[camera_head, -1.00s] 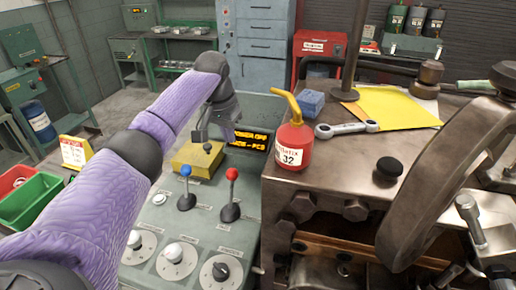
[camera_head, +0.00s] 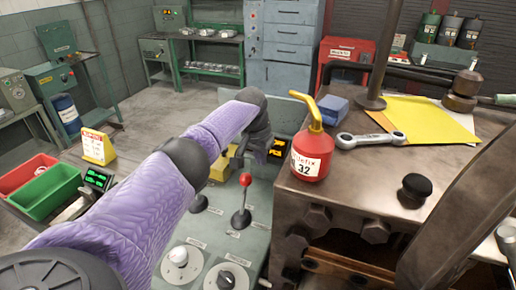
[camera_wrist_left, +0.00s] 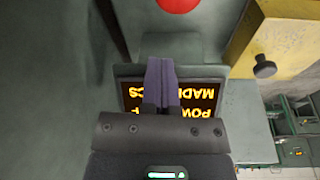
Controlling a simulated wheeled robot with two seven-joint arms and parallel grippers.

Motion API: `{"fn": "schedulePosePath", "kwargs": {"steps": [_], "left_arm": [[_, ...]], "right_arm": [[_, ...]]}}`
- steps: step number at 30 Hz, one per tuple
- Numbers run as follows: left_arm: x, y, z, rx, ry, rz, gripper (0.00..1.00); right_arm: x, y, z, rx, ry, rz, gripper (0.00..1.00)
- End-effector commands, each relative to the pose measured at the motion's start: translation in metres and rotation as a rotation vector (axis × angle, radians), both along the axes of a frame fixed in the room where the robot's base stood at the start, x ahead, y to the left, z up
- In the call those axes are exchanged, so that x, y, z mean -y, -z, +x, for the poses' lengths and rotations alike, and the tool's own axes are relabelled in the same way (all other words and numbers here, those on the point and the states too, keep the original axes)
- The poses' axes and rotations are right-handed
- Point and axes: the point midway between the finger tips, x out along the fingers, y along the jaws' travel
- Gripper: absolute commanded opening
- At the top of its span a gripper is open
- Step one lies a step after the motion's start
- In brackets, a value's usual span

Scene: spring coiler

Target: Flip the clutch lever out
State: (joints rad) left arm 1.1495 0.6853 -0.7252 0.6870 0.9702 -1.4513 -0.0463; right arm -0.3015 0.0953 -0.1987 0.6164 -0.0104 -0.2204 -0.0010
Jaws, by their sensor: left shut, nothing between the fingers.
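No label for the clutch lever is readable. A lever with a red knob (camera_head: 245,180) stands upright on the grey-green control panel (camera_head: 262,212) in the head view. The base of a second lever (camera_head: 198,204) shows left of it, its top hidden behind my left arm. My left gripper (camera_head: 259,157) is beyond the red-knobbed lever, in front of the lit display (camera_head: 278,150). In the left wrist view its fingers (camera_wrist_left: 160,88) are shut and empty, over the display with upside-down orange text (camera_wrist_left: 204,98). My right gripper is out of view.
A yellow box (camera_wrist_left: 244,38) with a black knob (camera_wrist_left: 264,66) is beside my left gripper. A red oil can (camera_head: 312,153), wrench (camera_head: 370,140) and blue block (camera_head: 333,108) rest on the brown machine bed to the right. Rotary dials (camera_head: 182,264) are at the panel's front.

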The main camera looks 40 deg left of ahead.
Motion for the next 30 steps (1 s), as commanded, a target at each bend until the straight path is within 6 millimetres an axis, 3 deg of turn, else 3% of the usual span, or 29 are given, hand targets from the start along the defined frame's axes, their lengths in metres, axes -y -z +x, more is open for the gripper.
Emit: {"fn": "schedulePosePath", "kwargs": {"steps": [2,9,16,30], "left_arm": [[0.001,0.019,0.002,-0.003,-0.001,-0.001,0.00],[0.002,0.009,-0.021,0.000,0.002,0.004,0.00],[0.004,0.009,-0.036,0.001,0.000,0.002,0.00],[0.005,0.007,-0.037,0.015,0.001,0.007,0.00]], "right_arm": [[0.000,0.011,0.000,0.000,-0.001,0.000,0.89],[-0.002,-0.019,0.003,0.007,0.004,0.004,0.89],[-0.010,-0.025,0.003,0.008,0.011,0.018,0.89],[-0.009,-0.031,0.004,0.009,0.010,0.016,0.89]]}}
